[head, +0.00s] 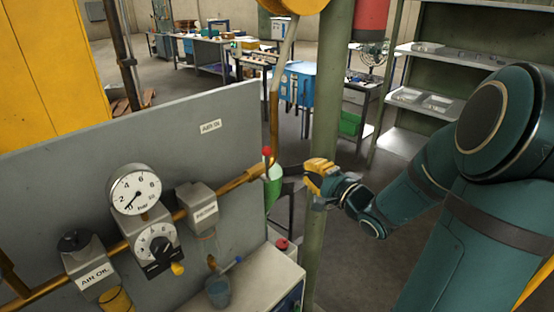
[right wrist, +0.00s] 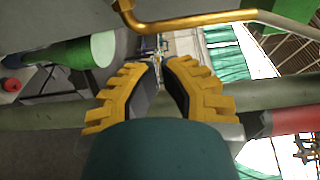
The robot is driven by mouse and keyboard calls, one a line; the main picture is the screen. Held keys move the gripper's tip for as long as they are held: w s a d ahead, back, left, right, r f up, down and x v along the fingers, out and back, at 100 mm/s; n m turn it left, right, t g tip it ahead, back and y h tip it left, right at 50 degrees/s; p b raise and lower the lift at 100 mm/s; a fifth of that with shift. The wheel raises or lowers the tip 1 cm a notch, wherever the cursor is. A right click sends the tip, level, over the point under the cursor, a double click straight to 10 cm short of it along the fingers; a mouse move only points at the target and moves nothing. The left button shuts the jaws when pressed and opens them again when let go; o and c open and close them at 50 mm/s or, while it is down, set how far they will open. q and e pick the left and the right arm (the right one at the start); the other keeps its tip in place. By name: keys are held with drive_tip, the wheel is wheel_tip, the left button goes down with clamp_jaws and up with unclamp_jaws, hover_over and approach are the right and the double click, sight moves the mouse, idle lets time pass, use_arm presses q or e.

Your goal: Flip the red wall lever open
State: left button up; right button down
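A small red ball-shaped lever knob (head: 267,151) stands above the brass pipe's right end, at the right edge of the grey wall panel. My right gripper (head: 306,178) is just right of the lever in the head view, with yellow-backed fingers pointing left at it. A small space shows between it and the knob. In the right wrist view the two fingers (right wrist: 160,64) have a narrow gap between them, and I see nothing held there. I cannot clearly make out the lever in that view. My left gripper is not in view.
The grey panel (head: 90,130) carries a pressure gauge (head: 135,189) and a regulator (head: 154,246). A green post (head: 326,90) stands close by my right gripper. A green cylinder (head: 273,187) is below the lever; it also shows in the right wrist view (right wrist: 85,50). A red button (head: 282,243) sits lower.

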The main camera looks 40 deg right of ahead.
sight(276, 149)
drive_tip(key=shift+w, duration=0.1)
drive_tip(key=w, duration=1)
drive_tip(key=shift+d, duration=0.15)
drive_tip(key=a, duration=0.1)
drive_tip(key=s+a, duration=0.1)
drive_tip(key=a, duration=0.1)
drive_tip(key=shift+s+a, duration=0.1)
drive_tip(key=shift+a, duration=0.15)
